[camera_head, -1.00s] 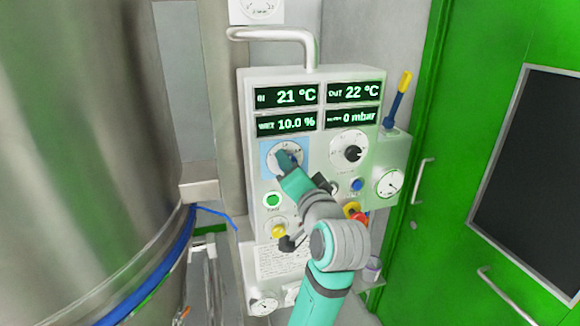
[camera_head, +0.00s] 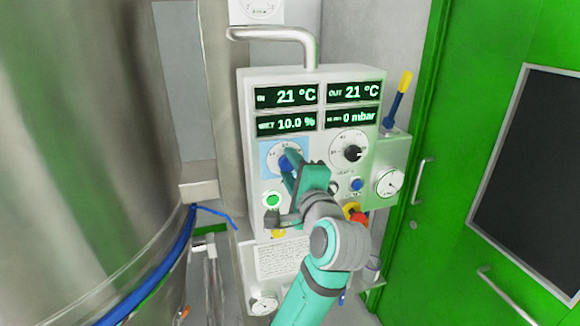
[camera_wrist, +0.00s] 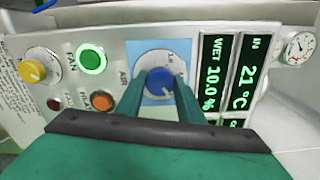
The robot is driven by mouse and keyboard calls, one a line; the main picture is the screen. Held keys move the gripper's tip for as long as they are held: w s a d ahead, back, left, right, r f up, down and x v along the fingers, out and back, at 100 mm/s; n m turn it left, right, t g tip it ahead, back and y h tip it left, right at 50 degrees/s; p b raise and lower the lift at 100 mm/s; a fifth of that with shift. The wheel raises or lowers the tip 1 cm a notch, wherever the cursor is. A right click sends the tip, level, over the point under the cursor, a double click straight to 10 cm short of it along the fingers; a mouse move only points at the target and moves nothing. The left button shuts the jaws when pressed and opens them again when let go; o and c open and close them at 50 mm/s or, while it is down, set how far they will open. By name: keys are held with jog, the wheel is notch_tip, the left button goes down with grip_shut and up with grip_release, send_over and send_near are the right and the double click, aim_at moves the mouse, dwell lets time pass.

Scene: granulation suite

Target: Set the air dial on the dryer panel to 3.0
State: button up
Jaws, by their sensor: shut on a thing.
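The dryer panel (camera_head: 320,210) is a pale box with lit displays. The air dial (camera_head: 285,163) is a blue knob on a white scale with a light blue backing, at the panel's upper left. In the wrist view the blue knob (camera_wrist: 160,82) sits between the two teal fingers of my gripper (camera_wrist: 161,88), beside the word AIR. My gripper (camera_head: 288,165) is shut on the knob, one finger on each side. The fingers hide parts of the scale, and I cannot read the dial's exact setting.
A black-knobbed dial (camera_head: 352,153) sits right of the air dial. A lit green fan button (camera_head: 272,199) and a yellow knob (camera_wrist: 33,71) are close by. A red knob (camera_head: 357,216) is lower right. A steel vessel (camera_head: 80,150) stands left, a green door (camera_head: 450,200) right.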

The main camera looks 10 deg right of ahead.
jog(key=shift+m, duration=0.6)
jog(key=shift+f, duration=0.1)
jog(key=o, duration=1.1)
jog(key=shift+c, duration=0.2)
jog(key=s, duration=1)
jog(key=shift+s+d, duration=0.3)
jog(key=shift+s, duration=0.1)
jog(key=shift+a, duration=0.1)
